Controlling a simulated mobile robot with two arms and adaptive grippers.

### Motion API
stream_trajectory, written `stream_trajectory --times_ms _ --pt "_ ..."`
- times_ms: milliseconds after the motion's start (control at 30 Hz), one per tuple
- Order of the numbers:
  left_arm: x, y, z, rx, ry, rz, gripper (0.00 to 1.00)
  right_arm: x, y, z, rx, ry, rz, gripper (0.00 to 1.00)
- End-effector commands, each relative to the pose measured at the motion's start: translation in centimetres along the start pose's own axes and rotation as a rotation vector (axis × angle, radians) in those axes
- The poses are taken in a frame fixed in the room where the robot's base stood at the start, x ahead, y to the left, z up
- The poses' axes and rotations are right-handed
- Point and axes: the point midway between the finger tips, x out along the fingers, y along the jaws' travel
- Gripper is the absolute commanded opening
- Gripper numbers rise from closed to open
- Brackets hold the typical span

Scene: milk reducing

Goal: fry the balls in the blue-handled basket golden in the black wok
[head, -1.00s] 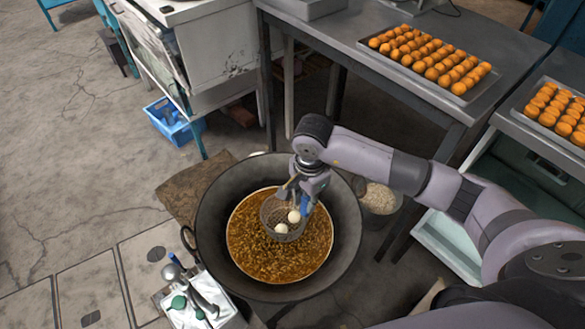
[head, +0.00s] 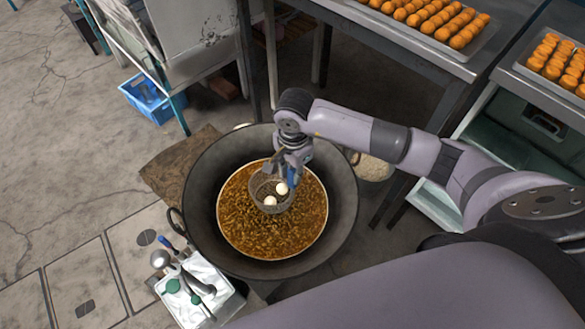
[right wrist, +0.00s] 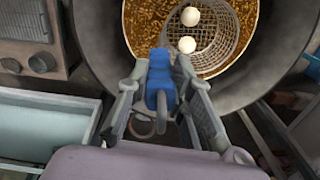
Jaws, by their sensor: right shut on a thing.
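The black wok (head: 207,160) stands low in the middle of the head view, with bubbling brown oil (head: 262,238) in it. My right gripper (head: 291,176) is above the far right part of the oil and is shut on the blue handle (right wrist: 159,80) of the wire basket (head: 266,206). The basket is over or in the oil; its depth I cannot tell. Two pale, whitish balls show in it, one (head: 282,188) close to the gripper and one (head: 270,200) nearer the middle. Both balls also show in the right wrist view (right wrist: 187,45). My left gripper is not in view.
A white tray (head: 222,300) with ladles stands at the wok's front left. Trays of orange-brown balls (head: 462,36) sit on metal tables at the upper right. A bucket of pale grains (head: 373,168) is right of the wok. A blue crate (head: 150,100) lies on the floor.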

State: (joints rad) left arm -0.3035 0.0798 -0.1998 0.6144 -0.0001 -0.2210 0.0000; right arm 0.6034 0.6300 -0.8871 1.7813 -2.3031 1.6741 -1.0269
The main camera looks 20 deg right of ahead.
Motion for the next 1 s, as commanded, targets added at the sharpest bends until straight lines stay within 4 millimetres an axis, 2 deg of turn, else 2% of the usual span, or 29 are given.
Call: stream_trajectory --times_ms 33,200,1000 --pt "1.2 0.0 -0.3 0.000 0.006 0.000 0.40 1.2 -0.1 0.0 0.000 0.000 -0.003 0.00" --pt "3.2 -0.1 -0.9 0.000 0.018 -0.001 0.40 3.2 0.0 0.0 -0.001 0.000 -0.003 0.00" --pt "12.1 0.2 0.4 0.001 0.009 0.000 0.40 12.5 0.2 0.0 -0.001 0.000 -0.002 0.00"
